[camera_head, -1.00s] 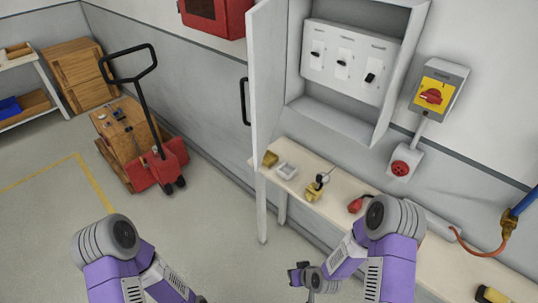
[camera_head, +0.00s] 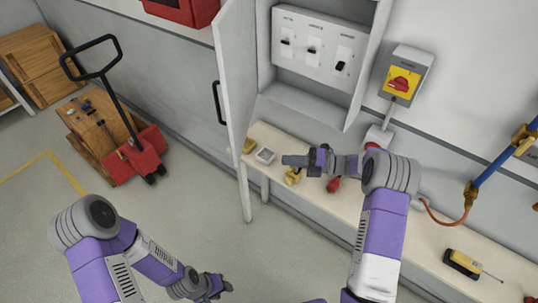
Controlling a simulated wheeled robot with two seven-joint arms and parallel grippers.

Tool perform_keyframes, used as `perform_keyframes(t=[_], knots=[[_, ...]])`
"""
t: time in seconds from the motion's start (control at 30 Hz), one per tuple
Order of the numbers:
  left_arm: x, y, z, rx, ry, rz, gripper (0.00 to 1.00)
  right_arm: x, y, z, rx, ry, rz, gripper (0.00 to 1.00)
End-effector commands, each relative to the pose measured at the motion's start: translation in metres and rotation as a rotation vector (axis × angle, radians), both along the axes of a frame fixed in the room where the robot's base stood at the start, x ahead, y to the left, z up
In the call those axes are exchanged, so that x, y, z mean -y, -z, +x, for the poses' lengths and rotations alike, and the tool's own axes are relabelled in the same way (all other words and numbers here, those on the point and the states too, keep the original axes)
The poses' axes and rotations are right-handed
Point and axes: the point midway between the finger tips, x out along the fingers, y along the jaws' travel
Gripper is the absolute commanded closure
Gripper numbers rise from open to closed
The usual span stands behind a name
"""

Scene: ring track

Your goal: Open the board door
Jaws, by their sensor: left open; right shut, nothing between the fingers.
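The grey board cabinet (camera_head: 315,98) hangs on the wall. Its door (camera_head: 236,70) stands swung open to the left, seen almost edge-on, with a black handle (camera_head: 218,102) on its outer face. My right gripper (camera_head: 288,160) is shut and empty above the narrow bench, right of and below the door, fingertips towards the left. It appears apart from the door. My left gripper (camera_head: 224,289) is open and low at the bottom, away from the door.
The bench (camera_head: 420,225) holds small items, a red plug (camera_head: 333,185) and a yellow tool (camera_head: 462,264). A red-and-yellow switch box (camera_head: 404,78) is right of the cabinet. A red pallet truck (camera_head: 140,155) stands left. Floor between is clear.

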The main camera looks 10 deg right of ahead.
Motion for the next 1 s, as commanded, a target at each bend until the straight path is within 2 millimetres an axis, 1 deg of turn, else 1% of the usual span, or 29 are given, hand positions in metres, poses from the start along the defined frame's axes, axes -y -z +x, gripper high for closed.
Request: perform_keyframes(t=[0.4,0.53,0.73,1.0], knots=[[0.0,-0.021,0.0,0.0,0.0,0.0,0.57,-0.081,-0.001,0.027,-0.006,-0.002,0.004,1.0],[0.0,-0.027,0.0,0.0,0.0,0.0,0.57,-0.103,-0.001,0.035,-0.006,-0.001,0.003,1.0],[0.0,-0.032,0.0,0.0,0.0,0.0,0.57,-0.122,0.0,0.042,-0.005,0.001,0.002,1.0],[0.0,-0.032,0.0,0.0,0.0,0.0,0.57,-0.125,0.0,0.044,-0.004,0.003,0.003,1.0]])
